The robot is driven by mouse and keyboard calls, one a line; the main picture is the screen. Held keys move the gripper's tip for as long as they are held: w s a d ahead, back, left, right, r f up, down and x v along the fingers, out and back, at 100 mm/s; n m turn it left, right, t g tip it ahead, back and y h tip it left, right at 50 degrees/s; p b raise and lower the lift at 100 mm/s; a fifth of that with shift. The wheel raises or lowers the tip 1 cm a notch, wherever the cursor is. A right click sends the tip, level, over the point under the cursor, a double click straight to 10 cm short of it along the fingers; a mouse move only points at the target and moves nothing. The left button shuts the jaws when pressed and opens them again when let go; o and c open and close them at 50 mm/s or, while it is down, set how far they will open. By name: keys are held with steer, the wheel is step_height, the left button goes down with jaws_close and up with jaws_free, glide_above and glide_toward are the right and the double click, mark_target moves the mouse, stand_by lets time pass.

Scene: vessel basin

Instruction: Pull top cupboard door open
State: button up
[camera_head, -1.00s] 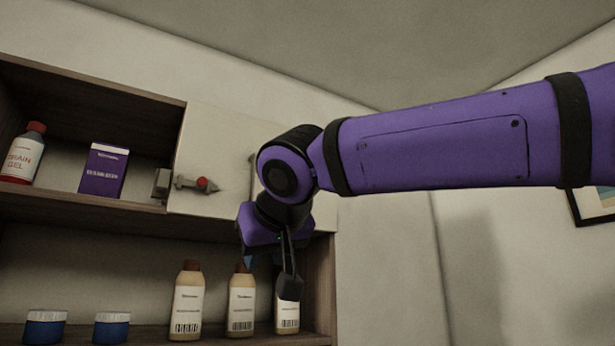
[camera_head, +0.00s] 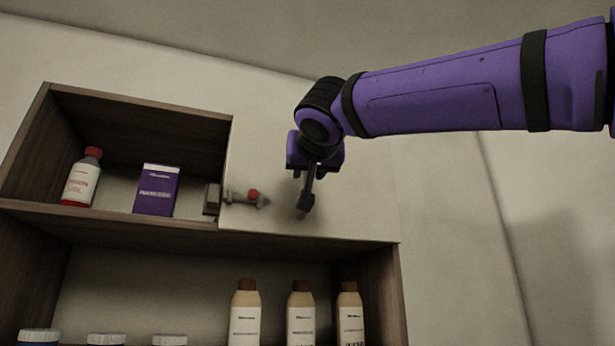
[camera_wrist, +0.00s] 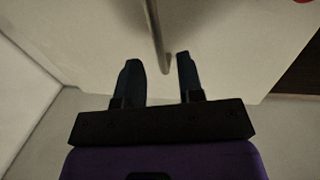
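The top cupboard door (camera_head: 350,210) is a pale flat panel on the upper right of the cupboard, and it looks closed. A slide latch with a red knob (camera_head: 253,194) sits at its left edge. My gripper (camera_head: 306,198) is in front of the door, right of the latch. In the wrist view my gripper (camera_wrist: 158,58) is open, with two dark fingers apart. A thin metal handle bar (camera_wrist: 153,25) on the door ends between the fingertips, closer to the right finger. I cannot tell whether they touch. The handle is hidden in the head view.
The open upper-left compartment holds a red-capped bottle (camera_head: 82,180) and a purple box (camera_head: 157,190). The lower shelf holds brown-capped bottles (camera_head: 245,315) and several low jars (camera_head: 106,339). The wall on the right is clear.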

mark_target(306, 175)
steer(key=shift+w+a, duration=0.15)
steer(key=shift+w, duration=0.8)
steer(key=shift+w+a, duration=0.1)
steer(key=shift+w, duration=0.85)
steer(key=shift+c, duration=0.3)
jaws_close()
